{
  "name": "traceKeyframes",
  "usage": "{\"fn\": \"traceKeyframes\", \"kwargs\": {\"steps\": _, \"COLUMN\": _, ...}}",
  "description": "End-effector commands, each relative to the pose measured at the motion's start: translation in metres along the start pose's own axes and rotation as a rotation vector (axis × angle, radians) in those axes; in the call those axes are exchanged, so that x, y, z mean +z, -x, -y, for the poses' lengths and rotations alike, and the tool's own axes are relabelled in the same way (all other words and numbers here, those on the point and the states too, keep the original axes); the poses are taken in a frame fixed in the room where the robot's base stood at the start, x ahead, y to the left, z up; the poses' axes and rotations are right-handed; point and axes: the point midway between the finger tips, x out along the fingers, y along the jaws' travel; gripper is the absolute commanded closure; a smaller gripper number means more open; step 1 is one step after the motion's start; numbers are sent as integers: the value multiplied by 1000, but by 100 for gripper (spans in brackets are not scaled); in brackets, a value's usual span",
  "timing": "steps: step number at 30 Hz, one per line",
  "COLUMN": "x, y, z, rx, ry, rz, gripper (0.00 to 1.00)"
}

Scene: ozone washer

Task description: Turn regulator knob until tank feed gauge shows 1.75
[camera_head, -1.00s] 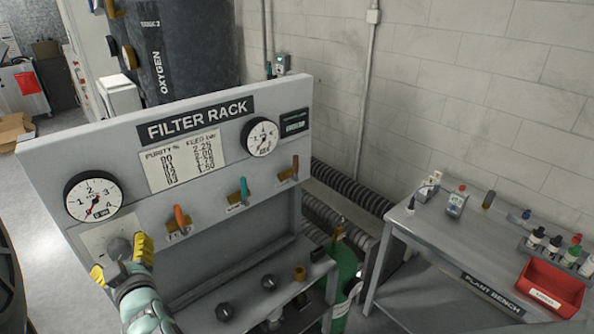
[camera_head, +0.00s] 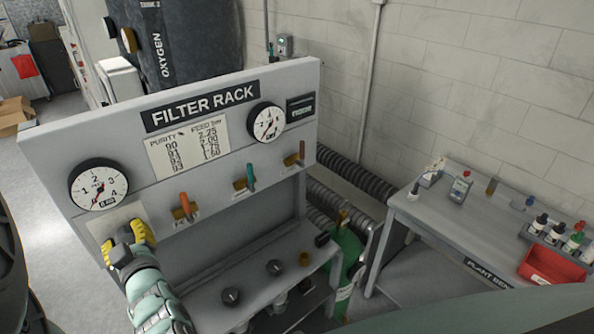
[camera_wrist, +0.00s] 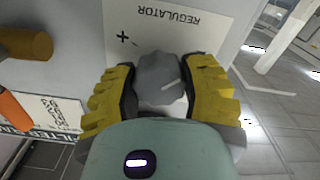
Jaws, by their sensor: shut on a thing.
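The grey regulator knob (camera_wrist: 160,78) sits on the panel below a white REGULATOR label (camera_wrist: 178,22), which appears upside down in the wrist view with a plus mark. My gripper (camera_wrist: 160,98) has its yellow fingers shut on the knob from both sides. In the head view my gripper (camera_head: 130,236) is at the panel's lower left and hides the knob. The left round gauge (camera_head: 98,186) hangs just above it; its needle points toward the lower part of the dial, but I cannot read the value exactly. The FILTER RACK panel (camera_head: 60,145) carries both gauges.
A second gauge (camera_head: 266,122) is at the panel's upper right. A purity and feed chart (camera_head: 188,145) is between the gauges. An orange lever (camera_head: 186,206), a teal lever (camera_head: 250,176) and a brown lever (camera_head: 301,152) stick out below. A plant bench (camera_head: 445,225) stands at right.

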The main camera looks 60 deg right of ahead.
Motion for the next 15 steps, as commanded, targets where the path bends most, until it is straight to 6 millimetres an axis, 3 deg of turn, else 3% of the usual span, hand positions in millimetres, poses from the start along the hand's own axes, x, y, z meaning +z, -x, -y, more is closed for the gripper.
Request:
{"fn": "traceKeyframes", "kwargs": {"steps": 5, "x": 0, "y": 0, "z": 0, "rx": 1, "ry": 0, "rz": 1, "gripper": 92}}
{"fn": "traceKeyframes", "kwargs": {"steps": 15, "x": 4, "y": 0, "z": 2, "rx": -1, "ry": -40, "rz": 0, "gripper": 92}}
